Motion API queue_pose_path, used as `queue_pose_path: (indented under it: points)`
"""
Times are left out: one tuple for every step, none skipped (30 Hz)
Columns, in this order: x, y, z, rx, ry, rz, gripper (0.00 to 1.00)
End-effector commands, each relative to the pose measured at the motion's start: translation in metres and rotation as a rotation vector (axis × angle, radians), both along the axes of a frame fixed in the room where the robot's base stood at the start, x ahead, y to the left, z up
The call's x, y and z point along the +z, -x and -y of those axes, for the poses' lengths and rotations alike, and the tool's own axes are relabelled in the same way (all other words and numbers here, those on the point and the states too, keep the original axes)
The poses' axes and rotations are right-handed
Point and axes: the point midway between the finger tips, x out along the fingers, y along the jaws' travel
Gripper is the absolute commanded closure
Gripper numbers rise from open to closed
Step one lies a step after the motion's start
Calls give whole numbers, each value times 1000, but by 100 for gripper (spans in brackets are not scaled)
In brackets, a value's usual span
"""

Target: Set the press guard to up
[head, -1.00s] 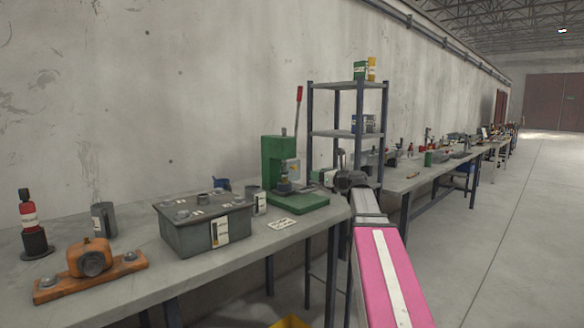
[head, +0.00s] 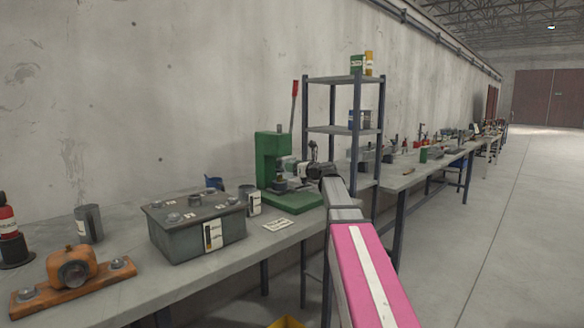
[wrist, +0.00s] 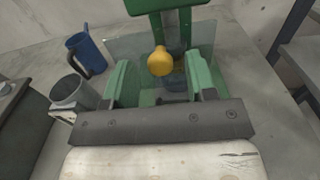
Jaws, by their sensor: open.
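The green press (head: 268,150) stands at the far end of the near bench, with a red-tipped lever (head: 294,88) rising from it. In the wrist view, its clear guard panel (wrist: 122,47) spans the front of the press (wrist: 160,6), with a yellow knob (wrist: 160,62) on it. The guard looks to be down over the working area. My gripper (wrist: 157,70) is open, its two green fingers on either side of the knob, with gaps showing on both sides. In the head view, my gripper (head: 292,168) is at the front of the press and hides the guard.
A blue mug (wrist: 88,55) shows left in the wrist view. A metal shelf rack (head: 344,131) stands close on the right.

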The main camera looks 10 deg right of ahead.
Motion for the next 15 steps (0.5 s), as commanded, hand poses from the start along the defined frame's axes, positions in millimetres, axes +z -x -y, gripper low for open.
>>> queue_pose_path:
  points:
    - [0,-6,-3,0,0,0,49]
    - [0,-8,-4,-1,0,0,49]
    - [0,-9,-5,-1,0,0,49]
    - [0,-10,-6,-1,0,0,49]
    - [0,-11,-7,-1,0,0,49]
    - [0,-12,-8,-1,0,0,49]
    - [0,-12,-8,-1,0,0,49]
    - [0,-12,-8,-1,1,1,49]
    - [0,-12,-8,-1,1,1,49]
    - [0,-12,-8,-1,1,1,49]
    - [0,-12,-8,-1,1,1,49]
    - [0,-12,-8,-1,1,1,49]
    - [0,-12,-8,-1,1,1,49]
    - [0,-12,-9,-1,1,1,49]
    - [0,-12,-9,-1,1,1,55]
